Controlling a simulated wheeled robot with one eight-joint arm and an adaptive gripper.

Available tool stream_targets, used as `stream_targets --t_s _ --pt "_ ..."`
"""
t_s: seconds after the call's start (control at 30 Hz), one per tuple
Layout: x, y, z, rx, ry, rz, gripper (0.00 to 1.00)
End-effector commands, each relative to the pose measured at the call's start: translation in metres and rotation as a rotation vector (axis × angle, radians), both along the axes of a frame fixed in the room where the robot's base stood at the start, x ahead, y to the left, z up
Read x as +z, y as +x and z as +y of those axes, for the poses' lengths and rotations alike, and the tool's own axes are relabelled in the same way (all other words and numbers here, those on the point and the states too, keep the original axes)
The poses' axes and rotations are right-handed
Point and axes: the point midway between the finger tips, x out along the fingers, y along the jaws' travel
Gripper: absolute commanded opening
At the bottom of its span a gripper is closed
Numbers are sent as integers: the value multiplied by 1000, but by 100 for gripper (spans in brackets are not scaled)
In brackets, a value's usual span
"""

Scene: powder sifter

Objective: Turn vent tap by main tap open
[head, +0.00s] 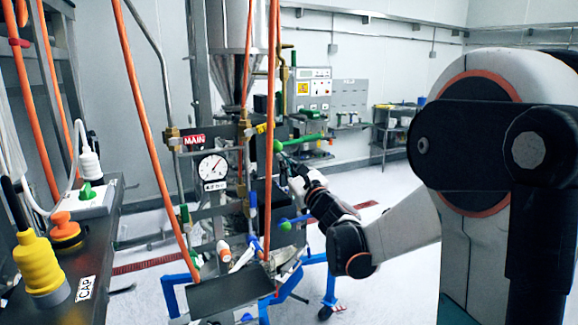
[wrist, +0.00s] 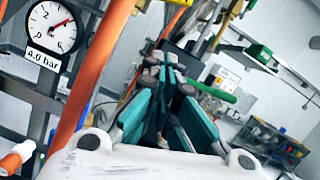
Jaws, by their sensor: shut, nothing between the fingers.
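The red MAIN label (head: 194,139) is on the pipe frame above a round pressure gauge (head: 213,167). The gauge, marked 4.0 bar, also shows at upper left in the wrist view (wrist: 52,27). A green tap handle (head: 307,139) with a green round end points right, just above my gripper (head: 285,165). In the wrist view a green bar (wrist: 212,90) passes behind my fingers (wrist: 165,72). My gripper is shut and empty, right of the gauge. I cannot tell whether it touches the handle. No vent label is readable, so which tap is the vent is unclear.
An orange hose (head: 145,120) hangs in front of the frame. Another orange hose (head: 270,120) runs close to the left of my gripper. A dark bench (head: 85,250) with a yellow bottle (head: 38,262) stands at left.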

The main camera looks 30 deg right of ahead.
Motion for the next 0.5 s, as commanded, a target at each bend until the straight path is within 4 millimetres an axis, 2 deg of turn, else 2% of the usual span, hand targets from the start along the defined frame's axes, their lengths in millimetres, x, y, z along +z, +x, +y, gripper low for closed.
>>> stream_targets --t_s 0.1,0.27,0.3,0.5 --pt "8 25 2 1 0 0 0" --pt "14 53 4 1 -1 0 0" --pt "25 50 6 1 -1 0 0" --pt "45 49 12 0 -1 1 0"
